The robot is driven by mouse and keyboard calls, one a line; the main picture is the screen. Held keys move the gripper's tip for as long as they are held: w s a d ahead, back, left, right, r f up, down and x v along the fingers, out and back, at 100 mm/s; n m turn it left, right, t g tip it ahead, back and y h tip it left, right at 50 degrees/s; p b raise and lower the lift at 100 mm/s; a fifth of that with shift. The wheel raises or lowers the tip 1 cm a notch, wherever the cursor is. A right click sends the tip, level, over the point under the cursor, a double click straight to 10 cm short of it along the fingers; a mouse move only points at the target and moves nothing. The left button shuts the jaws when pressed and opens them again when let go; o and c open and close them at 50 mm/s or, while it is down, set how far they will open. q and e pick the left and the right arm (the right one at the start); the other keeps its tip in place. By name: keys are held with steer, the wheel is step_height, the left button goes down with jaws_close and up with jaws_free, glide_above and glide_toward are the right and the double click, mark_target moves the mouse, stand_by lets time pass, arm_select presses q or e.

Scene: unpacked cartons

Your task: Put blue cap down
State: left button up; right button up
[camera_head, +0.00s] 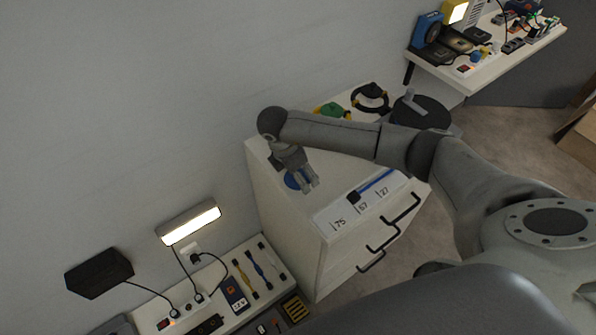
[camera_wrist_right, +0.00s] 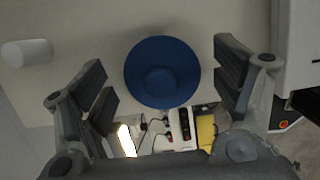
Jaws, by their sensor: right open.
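The blue cap (camera_head: 292,180) lies on the white top of the drawer cabinet (camera_head: 335,165), near its left side. In the head view my right gripper (camera_head: 308,186) is above and beside it and hides part of it. In the right wrist view the round blue cap (camera_wrist_right: 162,72) shows whole between the spread fingers of my right gripper (camera_wrist_right: 165,85). The fingers are open, with gaps on both sides of the cap. My left gripper is not in view.
A green item (camera_head: 331,110), a black ring-shaped object (camera_head: 370,98) and a dark round object (camera_head: 420,112) stand toward the back of the cabinet. A label strip with a blue bar (camera_head: 377,183) runs along its front. Low shelf (camera_head: 225,300) with cables lies left.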

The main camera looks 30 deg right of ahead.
mark_target(289, 182)
steer(key=b+v, duration=0.1)
steer(key=v, duration=1.1)
steer(key=shift+b, duration=0.4)
